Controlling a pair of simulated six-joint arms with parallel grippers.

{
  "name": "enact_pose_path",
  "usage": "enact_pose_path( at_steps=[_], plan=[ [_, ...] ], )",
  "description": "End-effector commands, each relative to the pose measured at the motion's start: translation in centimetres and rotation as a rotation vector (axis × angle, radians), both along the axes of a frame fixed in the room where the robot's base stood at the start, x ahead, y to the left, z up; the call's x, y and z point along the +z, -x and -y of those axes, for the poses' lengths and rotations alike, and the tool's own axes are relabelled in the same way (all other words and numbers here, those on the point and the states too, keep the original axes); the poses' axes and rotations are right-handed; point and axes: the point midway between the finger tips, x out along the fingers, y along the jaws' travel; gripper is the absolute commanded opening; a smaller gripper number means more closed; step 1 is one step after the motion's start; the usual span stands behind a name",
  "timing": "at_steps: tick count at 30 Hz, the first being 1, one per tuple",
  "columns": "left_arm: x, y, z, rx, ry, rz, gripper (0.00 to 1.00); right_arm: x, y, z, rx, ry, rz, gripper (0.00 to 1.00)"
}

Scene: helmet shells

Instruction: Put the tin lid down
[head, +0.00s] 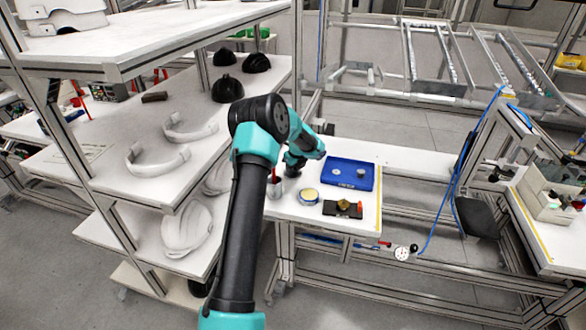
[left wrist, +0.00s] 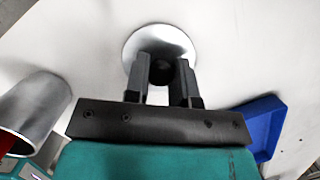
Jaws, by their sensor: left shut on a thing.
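My left gripper (head: 291,172) is over the left part of the small white table. In the left wrist view, its two fingers (left wrist: 162,75) are shut on the dark knob of a round silvery tin lid (left wrist: 138,44). The lid is over the white tabletop; I cannot tell whether it touches it. In the head view the lid is hidden by my arm and gripper. A round tin (head: 309,196) with a pale yellow top stands on the table, just right of and nearer than the gripper. My right gripper is not in view.
A blue tray (head: 347,183) holding small round parts lies right of the gripper. A metal cup (left wrist: 38,105) with something red in it stands close on the other side. A dark block (head: 331,209) with an orange part lies near the front edge. Shelves (head: 150,180) stand at left.

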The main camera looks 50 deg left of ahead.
Motion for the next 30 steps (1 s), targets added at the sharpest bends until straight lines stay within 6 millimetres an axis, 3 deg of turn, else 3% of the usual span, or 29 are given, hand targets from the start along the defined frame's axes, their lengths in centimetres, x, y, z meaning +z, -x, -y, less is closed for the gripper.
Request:
enact_pose_path(
  at_steps=[8,9,17,30],
  plan=[
    [-0.3,0.0,0.0,0.000,0.000,0.000,0.01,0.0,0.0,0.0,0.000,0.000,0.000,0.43],
    [-0.3,0.0,0.0,0.000,0.000,0.000,0.25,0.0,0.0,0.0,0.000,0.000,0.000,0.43],
    [-0.3,0.0,0.0,0.000,0.000,0.000,0.49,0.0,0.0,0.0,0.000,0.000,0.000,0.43],
    [0.8,0.0,0.2,-0.001,-0.001,0.001,0.49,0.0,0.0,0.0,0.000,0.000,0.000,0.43]
  ],
)
